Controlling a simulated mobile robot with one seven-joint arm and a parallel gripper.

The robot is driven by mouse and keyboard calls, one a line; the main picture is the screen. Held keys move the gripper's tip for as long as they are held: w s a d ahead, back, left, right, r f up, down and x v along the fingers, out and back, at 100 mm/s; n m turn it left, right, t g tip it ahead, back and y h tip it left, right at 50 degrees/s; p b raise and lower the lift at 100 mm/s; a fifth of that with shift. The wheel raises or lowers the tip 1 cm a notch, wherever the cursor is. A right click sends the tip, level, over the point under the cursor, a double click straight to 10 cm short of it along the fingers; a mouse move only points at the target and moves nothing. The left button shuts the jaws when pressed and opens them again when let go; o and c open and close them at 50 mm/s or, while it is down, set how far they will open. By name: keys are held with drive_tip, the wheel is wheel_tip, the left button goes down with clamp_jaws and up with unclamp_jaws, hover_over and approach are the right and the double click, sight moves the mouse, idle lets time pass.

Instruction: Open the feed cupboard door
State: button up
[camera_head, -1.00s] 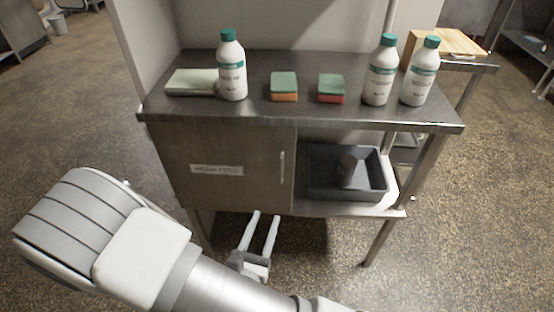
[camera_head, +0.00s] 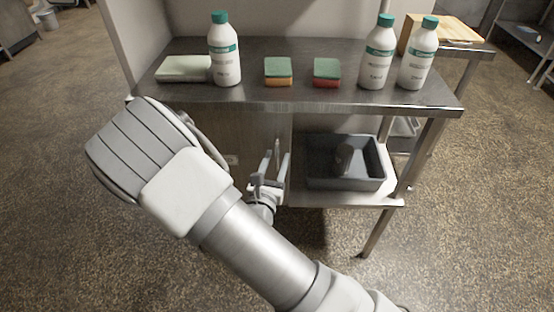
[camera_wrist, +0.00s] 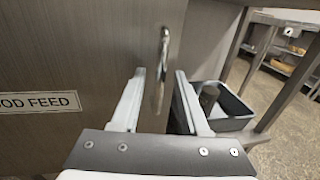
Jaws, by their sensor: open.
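The feed cupboard door (camera_wrist: 60,60) is a grey-brown panel under the counter and looks closed. Its label (camera_wrist: 38,102) shows "OD FEED" in the wrist view, with the left part cut off. A vertical metal bar handle (camera_wrist: 162,68) is near the door's right edge. My gripper (camera_wrist: 160,75) is open, with one finger to each side of the handle in the picture. I cannot tell whether the fingers reach around it or touch it. In the head view my gripper (camera_head: 275,158) is in front of the handle, and my arm hides much of the door (camera_head: 262,130).
The steel counter (camera_head: 300,98) above holds several white bottles, two sponges (camera_head: 278,72) and a folded cloth (camera_head: 184,68). Right of the door, an open shelf holds a dark grey bin (camera_head: 322,182) with a dark object inside. A table leg (camera_head: 378,233) stands front right.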

drive_tip(key=shift+w+d, duration=0.1)
drive_tip(key=shift+w, duration=0.4)
clamp_jaws()
idle(1.2)
